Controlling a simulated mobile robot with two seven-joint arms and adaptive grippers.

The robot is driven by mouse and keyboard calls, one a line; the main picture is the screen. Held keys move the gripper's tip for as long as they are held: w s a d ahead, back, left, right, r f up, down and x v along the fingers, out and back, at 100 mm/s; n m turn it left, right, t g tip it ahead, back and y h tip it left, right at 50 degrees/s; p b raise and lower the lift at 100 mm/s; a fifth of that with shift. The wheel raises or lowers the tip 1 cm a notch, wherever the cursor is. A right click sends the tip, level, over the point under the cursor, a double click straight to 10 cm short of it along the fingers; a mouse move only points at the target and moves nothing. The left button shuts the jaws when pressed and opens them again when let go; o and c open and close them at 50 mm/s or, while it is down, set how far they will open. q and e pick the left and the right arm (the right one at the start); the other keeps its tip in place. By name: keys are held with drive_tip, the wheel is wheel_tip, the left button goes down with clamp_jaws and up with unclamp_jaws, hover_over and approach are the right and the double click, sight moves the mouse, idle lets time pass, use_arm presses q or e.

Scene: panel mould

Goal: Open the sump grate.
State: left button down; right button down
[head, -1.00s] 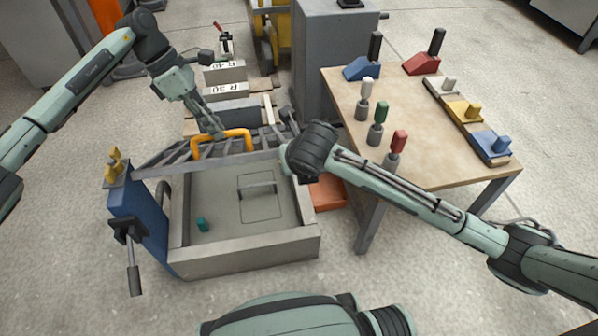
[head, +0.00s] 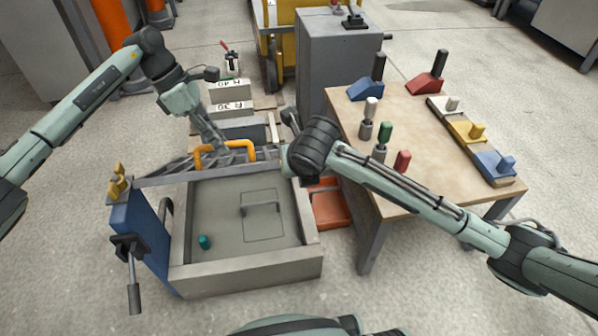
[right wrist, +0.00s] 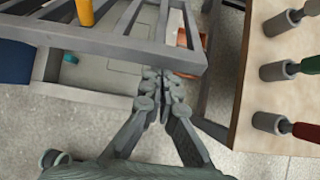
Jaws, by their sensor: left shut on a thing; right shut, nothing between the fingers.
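The sump grate (head: 175,174) is a grey barred frame with an orange loop handle (head: 251,149). It stands raised along the back of an open concrete sump box (head: 250,277). My left gripper (head: 222,150) is shut on the handle at its left part. In the right wrist view the grate (right wrist: 110,43) crosses the upper left, with the handle (right wrist: 85,12) at the top. My right gripper (right wrist: 160,76) is shut and empty, in front of the grate's right end. In the head view my right wrist hides its fingers.
A blue side panel (head: 140,232) with a clamp handle (head: 133,297) stands left of the box. A small teal piece (head: 204,242) lies inside. The wooden table (head: 425,150) with several tools is at the right. An orange bin (head: 330,208) sits between. Floor in front is clear.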

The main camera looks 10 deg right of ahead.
use_arm(q)
drive_tip(key=c, duration=1.7)
unclamp_jaws()
drive_tip(key=shift+s+a+f, duration=0.15)
drive_tip(key=shift+s+f, duration=0.25)
drive_tip(key=shift+f, duration=0.25)
drive_tip(key=shift+o, duration=0.8)
drive_tip(key=shift+r, duration=0.1)
use_arm(e)
drive_tip(key=shift+w+r, duration=0.45)
use_arm(q)
drive_tip(key=shift+r, duration=0.1)
